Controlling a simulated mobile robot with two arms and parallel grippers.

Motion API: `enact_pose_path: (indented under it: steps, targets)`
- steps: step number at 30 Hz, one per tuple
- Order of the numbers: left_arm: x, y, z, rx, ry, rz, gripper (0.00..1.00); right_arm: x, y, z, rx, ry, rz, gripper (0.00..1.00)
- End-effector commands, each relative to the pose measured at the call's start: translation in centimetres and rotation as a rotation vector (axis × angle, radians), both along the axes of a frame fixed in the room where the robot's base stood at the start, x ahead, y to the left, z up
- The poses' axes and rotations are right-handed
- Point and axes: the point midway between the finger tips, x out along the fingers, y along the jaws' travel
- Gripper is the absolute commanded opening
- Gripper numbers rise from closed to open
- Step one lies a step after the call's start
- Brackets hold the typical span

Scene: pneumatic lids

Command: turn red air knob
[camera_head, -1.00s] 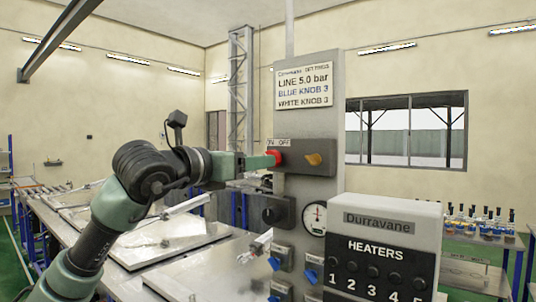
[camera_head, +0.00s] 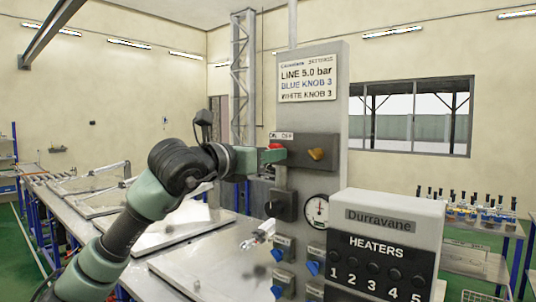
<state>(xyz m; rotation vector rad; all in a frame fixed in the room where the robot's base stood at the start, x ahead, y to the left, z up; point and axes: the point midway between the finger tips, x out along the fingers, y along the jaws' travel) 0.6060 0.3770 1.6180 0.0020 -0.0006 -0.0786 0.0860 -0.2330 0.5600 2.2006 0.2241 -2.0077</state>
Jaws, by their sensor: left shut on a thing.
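The red air knob (camera_head: 276,146) sits on a dark plate high on the grey control panel (camera_head: 341,120), under small ON and OFF labels (camera_head: 281,135). Only a thin red strip of it shows above my gripper. My left gripper (camera_head: 275,156) reaches in from the left and is shut on the red knob; its fingers hide most of the knob, so its exact angle is not clear.
An orange knob (camera_head: 317,154) is just right of the red one. Below are a black switch (camera_head: 282,205), a round gauge (camera_head: 317,209) and several blue knobs. The heaters box (camera_head: 392,215) juts out at the lower right. Long tables (camera_head: 180,228) stand on the left.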

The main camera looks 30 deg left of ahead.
Motion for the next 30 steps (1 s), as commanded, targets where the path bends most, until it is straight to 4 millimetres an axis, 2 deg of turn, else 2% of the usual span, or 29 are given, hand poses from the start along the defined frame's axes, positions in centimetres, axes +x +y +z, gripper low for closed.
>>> enact_pose_path:
  steps: [11,30]
  targets:
    - [0.0,0.0,0.0,0.129,-0.011,0.001,0.00,-0.1,-0.1,-0.5,0.000,0.002,0.000,0.36]
    - [0.0,0.1,0.1,0.713,-0.058,0.001,0.00,0.1,-0.4,-1.4,-0.005,-0.001,0.000,0.36]
